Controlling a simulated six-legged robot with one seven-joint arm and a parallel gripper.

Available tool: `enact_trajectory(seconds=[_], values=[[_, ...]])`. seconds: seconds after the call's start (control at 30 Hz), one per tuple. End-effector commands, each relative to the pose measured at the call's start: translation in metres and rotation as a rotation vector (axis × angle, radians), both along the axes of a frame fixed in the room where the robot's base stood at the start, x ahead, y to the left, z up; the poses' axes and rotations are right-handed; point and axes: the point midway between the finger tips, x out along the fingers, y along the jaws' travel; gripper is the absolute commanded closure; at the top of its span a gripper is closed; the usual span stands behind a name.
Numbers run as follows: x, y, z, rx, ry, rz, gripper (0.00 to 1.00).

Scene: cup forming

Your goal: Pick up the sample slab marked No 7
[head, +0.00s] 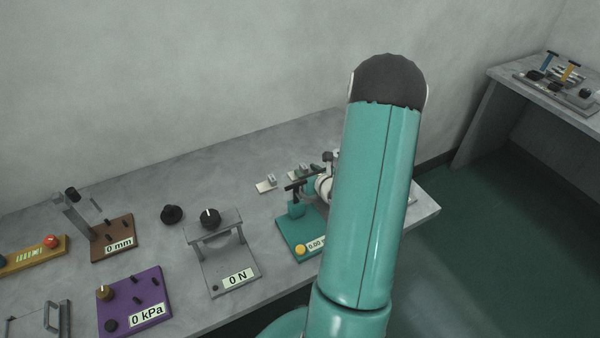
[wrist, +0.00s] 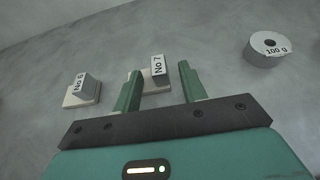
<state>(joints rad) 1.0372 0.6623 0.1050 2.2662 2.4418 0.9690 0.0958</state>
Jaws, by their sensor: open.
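The slab marked No 7 (wrist: 158,72) is a small pale plate with an upright labelled block, lying on the grey table. In the wrist view it shows just beyond and between the two green fingers of my gripper (wrist: 160,90). The fingers are apart and nothing is held between them. The left finger hides part of the slab's plate. In the head view my teal arm covers much of the right side, and the slab's label cannot be read there.
A slab marked No 6 (wrist: 82,90) lies left of No 7. A round 100 g weight (wrist: 267,48) stands to the right. In the head view, a teal device (head: 297,240), a 0 N stand (head: 225,270) and a purple 0 kPa box (head: 135,300) stand on the table (head: 130,190).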

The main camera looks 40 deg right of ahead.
Motion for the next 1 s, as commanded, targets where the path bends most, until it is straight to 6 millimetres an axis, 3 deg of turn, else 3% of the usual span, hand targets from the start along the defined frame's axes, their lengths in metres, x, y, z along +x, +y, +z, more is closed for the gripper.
enact_trajectory(seconds=[0.1, 0.3, 0.33, 0.77, 1.0], values=[[0.0, 0.0, 0.0, 0.0, 0.0, 0.0, 0.58], [-0.001, 0.0, 0.0, 0.0, 0.0, 0.0, 0.97], [-0.001, 0.0, 0.0, 0.0, 0.0, 0.0, 1.0], [0.0, 0.0, 0.006, -0.001, -0.002, 0.0, 1.0], [0.0, 0.0, 0.032, -0.006, -0.002, 0.002, 1.0]])
